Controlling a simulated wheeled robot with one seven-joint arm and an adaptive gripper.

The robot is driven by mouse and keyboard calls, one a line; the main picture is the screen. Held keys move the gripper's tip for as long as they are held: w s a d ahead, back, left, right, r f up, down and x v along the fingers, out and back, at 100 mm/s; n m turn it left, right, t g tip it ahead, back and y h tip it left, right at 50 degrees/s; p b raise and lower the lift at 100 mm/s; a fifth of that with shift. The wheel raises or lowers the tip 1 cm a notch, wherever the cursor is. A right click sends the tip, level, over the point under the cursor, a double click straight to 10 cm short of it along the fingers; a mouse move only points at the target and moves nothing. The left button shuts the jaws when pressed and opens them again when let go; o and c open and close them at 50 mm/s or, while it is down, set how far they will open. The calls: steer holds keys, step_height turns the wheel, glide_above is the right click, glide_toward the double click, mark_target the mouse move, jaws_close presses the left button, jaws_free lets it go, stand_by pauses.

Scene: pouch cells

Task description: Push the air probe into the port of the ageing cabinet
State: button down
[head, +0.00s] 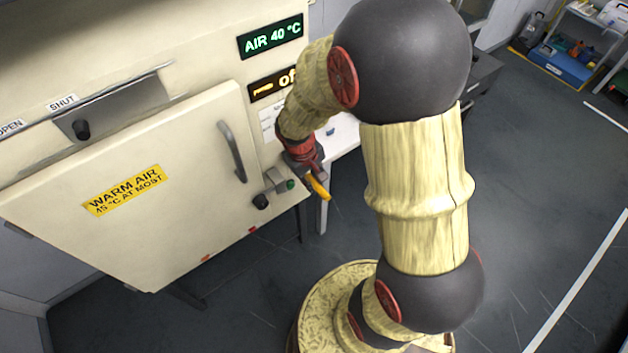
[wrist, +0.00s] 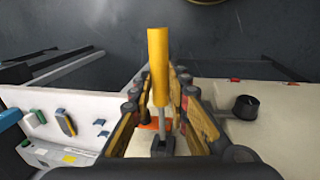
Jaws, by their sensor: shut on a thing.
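The air probe has a yellow handle (head: 319,187) that sticks out below my gripper (head: 311,172) in the head view. In the wrist view the yellow handle (wrist: 158,60) stands between the fingers of my gripper (wrist: 160,92), which is shut on the probe. A thin grey shaft runs from the handle towards a dark block. I cannot tell whether they touch. The cream ageing cabinet (head: 190,240) fills the left of the head view. My gripper is by its right front edge. I cannot make out the port; my gripper may hide it.
The cabinet door has a grey handle (head: 231,152). A small bracket (head: 274,180) and a black knob (head: 261,201) are close left of my gripper. The black knob also shows in the wrist view (wrist: 246,107). A white table (head: 340,140) stands behind.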

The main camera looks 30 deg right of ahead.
steer(key=shift+w+a, duration=0.15)
steer(key=shift+w, duration=3.65)
steer(key=shift+s, duration=3.5)
steer(key=shift+w, duration=0.8)
